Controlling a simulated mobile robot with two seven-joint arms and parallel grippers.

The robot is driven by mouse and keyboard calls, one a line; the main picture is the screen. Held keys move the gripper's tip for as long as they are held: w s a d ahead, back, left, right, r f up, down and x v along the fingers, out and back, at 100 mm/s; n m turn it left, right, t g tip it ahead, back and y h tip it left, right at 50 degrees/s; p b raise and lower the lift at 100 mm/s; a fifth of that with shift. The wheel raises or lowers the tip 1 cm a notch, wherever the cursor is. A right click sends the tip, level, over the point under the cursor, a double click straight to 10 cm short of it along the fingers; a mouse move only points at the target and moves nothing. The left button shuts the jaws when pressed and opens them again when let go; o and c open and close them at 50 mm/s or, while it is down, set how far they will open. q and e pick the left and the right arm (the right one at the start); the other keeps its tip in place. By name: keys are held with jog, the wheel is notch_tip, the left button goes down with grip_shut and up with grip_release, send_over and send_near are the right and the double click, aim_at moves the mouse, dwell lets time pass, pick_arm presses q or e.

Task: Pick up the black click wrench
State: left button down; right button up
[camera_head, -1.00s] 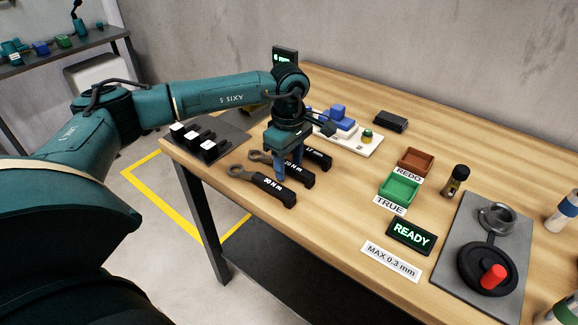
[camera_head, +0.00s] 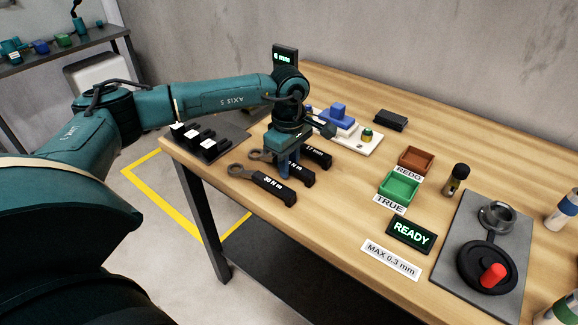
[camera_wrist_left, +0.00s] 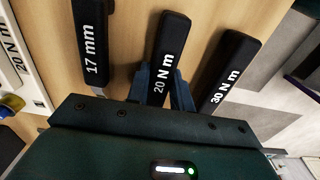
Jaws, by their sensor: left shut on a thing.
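Three black-handled wrenches lie side by side on the wooden table. The front wrench (camera_head: 267,185) is marked 30 N m; it also shows at the right of the left wrist view (camera_wrist_left: 228,70). The middle wrench (camera_head: 302,177) is marked 20 N m in the left wrist view (camera_wrist_left: 170,45). The back wrench (camera_head: 319,156) is marked 17 mm in the left wrist view (camera_wrist_left: 92,45). My left gripper (camera_head: 287,171) points down and is shut on the middle wrench's handle, with its blue fingers (camera_wrist_left: 160,83) on either side. The wrench appears to lie on the table. My right gripper is out of view.
A dark rack with white-topped blocks (camera_head: 201,143) stands left of the wrenches. Behind my gripper is a white board with blue parts (camera_head: 350,139). Green (camera_head: 399,187) and red (camera_head: 416,160) trays stand to the right.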

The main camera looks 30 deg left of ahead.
pick_arm(q)
notch_tip(320, 180, up, 10)
jog(key=shift+r, duration=0.1)
jog(key=c, duration=1.8)
grip_release()
grip_shut()
